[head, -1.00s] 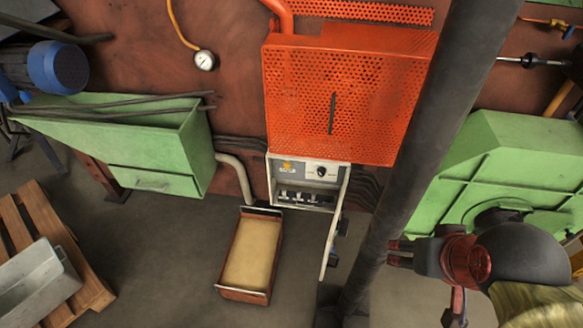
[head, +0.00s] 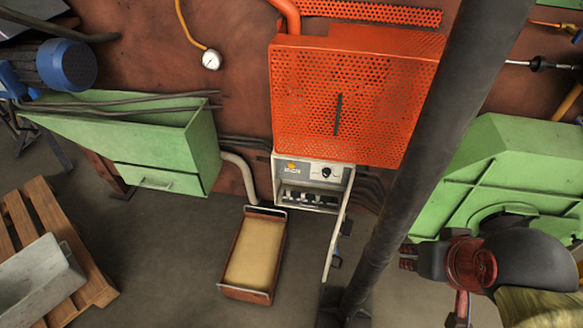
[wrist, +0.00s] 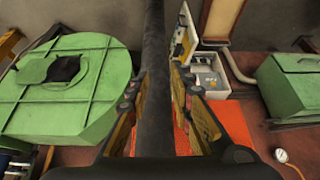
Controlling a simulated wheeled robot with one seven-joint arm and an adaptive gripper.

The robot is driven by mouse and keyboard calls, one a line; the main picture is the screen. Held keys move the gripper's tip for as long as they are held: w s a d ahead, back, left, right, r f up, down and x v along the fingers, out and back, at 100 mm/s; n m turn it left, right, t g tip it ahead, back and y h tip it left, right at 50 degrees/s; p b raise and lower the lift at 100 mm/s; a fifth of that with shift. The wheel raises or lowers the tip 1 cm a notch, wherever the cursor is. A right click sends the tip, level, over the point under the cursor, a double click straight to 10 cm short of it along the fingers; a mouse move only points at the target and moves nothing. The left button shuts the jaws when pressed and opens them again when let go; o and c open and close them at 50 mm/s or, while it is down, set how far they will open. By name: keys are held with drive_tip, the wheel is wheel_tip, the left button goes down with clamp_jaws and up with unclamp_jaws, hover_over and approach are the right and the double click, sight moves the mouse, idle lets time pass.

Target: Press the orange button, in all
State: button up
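The orange button (head: 291,166) is a small orange-yellow patch at the upper left of the face of a grey control box (head: 323,173), below the orange perforated guard. The box also shows in the wrist view (wrist: 207,78), where I cannot make out the button for sure. My gripper (wrist: 157,88) shows in the wrist view with its two fingers apart, on either side of a dark bar, and nothing is held. In the head view my arm is at the lower right, well right of the box. Nothing touches the button.
The orange perforated guard (head: 340,100) hangs above the box. A dark pole (head: 425,140) slants down right of the box. The box's door (head: 336,237) hangs open. A tray (head: 254,254) lies on the floor below. Green housings (head: 500,180) stand at the right.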

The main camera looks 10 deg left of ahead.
clamp_jaws()
idle(1.3)
